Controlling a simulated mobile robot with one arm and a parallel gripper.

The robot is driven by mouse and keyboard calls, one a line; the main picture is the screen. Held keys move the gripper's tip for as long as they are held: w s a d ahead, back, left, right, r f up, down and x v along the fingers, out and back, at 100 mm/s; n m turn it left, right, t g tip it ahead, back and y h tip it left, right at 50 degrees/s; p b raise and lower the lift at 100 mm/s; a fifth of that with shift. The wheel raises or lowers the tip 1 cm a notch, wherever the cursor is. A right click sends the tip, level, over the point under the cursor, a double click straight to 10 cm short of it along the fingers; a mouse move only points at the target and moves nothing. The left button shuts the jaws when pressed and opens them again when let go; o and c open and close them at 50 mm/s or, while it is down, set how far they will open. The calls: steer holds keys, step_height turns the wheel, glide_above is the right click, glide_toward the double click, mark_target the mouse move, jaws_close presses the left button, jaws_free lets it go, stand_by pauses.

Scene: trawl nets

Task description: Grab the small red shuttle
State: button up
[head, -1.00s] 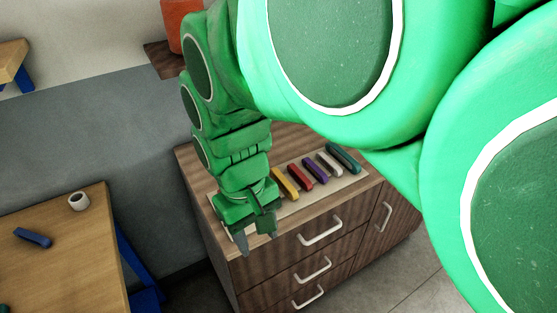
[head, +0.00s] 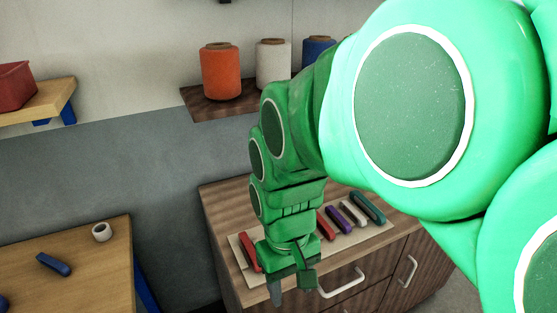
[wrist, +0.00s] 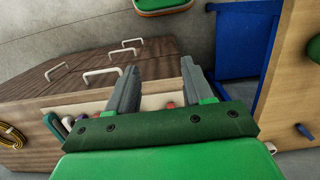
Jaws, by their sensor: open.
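A red shuttle (head: 251,252) lies at the left end of a pale mat (head: 372,236) on the wooden drawer cabinet. A second, darker red shuttle (head: 326,228) lies further right on the mat, partly hidden behind my gripper. My gripper (head: 290,284) is open and empty, pointing down at the cabinet's front edge, in front of the mat. In the wrist view its two fingers (wrist: 160,88) are apart, with the mat and a small bit of red (wrist: 171,106) showing between them. Most of the shuttles are hidden there by the gripper's body.
Purple (head: 339,219), white (head: 353,213) and teal (head: 368,207) shuttles lie right of the darker red one. A wooden table with a blue shuttle (head: 53,264) and white ring (head: 102,232) stands left. Thread spools (head: 220,72) stand on a wall shelf. Drawer handles (head: 342,283) protrude.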

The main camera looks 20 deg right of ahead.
steer(key=w+d+f, duration=0.3)
steer(key=w+d, duration=0.7)
steer(key=w, duration=0.1)
steer(key=t, duration=0.1)
glide_above(333, 236)
step_height(333, 236, down, 5)
steer(key=shift+f, duration=3.75)
jaws_close()
